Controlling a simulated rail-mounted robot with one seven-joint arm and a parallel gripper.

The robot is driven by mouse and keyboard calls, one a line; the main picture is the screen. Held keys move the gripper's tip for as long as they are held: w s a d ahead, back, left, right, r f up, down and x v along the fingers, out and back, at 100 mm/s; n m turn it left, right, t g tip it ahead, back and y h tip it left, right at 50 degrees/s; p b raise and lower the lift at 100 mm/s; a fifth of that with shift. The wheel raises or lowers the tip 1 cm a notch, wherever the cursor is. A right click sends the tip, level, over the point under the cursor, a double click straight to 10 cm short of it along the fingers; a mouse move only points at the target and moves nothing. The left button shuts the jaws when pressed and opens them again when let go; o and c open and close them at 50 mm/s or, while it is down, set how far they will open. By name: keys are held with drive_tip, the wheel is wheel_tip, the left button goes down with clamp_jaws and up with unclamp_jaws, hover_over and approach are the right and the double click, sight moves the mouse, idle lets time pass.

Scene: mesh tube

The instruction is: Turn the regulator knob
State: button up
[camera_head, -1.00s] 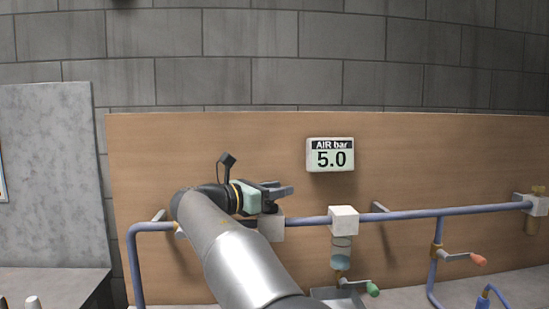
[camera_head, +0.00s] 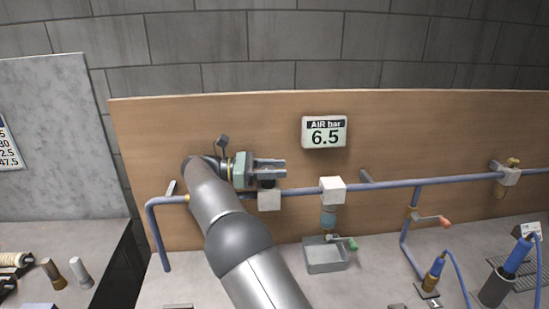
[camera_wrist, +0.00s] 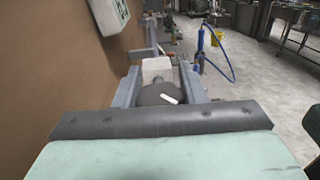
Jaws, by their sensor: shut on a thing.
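The regulator knob is a dark round knob with a white mark on its top, seen in the wrist view (camera_wrist: 158,94). My gripper (camera_head: 272,172) is shut on it, one finger on each side in the wrist view (camera_wrist: 158,92). In the head view the knob is mostly hidden by my gripper, above a white regulator block (camera_head: 269,200) on the blue pipe (camera_head: 300,190). The display (camera_head: 324,132) on the wooden panel reads "AIR bar 6.5".
A white filter block (camera_head: 332,190) with a bowl hangs over a grey tray (camera_head: 326,256), right of my gripper. A green-handled valve (camera_head: 350,243) and a red-handled valve (camera_head: 443,221) are further right. The wooden panel (camera_head: 420,140) stands close behind.

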drive_tip(key=shift+f, duration=0.1)
idle(0.3)
drive_tip(key=o, duration=1)
